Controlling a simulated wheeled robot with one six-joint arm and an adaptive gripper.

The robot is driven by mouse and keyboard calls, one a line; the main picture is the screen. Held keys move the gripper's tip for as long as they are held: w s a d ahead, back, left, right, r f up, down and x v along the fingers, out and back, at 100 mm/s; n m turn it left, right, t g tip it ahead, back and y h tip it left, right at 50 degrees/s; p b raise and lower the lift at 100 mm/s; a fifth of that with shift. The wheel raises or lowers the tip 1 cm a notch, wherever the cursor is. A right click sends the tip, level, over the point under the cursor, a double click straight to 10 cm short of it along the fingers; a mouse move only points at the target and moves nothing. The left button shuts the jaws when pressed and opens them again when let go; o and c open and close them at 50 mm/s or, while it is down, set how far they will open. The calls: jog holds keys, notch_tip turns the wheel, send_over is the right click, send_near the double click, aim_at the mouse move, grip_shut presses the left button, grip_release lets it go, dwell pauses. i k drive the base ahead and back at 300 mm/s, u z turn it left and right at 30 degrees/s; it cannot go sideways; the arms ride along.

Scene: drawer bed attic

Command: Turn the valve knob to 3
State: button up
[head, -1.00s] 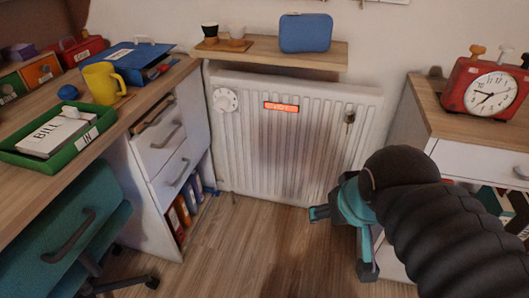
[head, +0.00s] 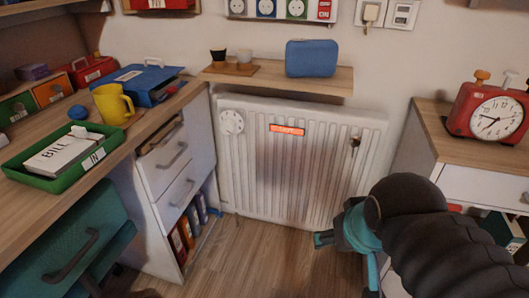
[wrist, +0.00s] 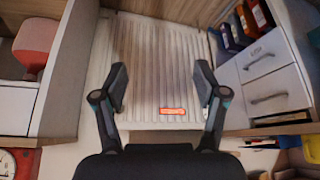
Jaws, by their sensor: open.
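A round white valve knob (head: 231,122) sits at the upper left of the white radiator (head: 300,190) in the head view. Its markings are too small to read. My gripper (head: 322,239) is in front of the radiator's lower right, well apart from the knob. In the wrist view my gripper (wrist: 160,85) is open and empty, with the radiator between its fingers. The knob is not clearly visible in the wrist view.
A wooden shelf (head: 330,82) with a blue case (head: 312,58) and cups juts out above the radiator. A desk with drawers (head: 180,190) stands left, a cabinet with a red clock (head: 490,115) right. The floor (head: 250,262) before the radiator is clear.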

aim_at(227, 127)
jog(key=k, duration=0.5)
jog(key=u, duration=1.55)
jog(key=i, duration=1.15)
jog(key=z, duration=2.1)
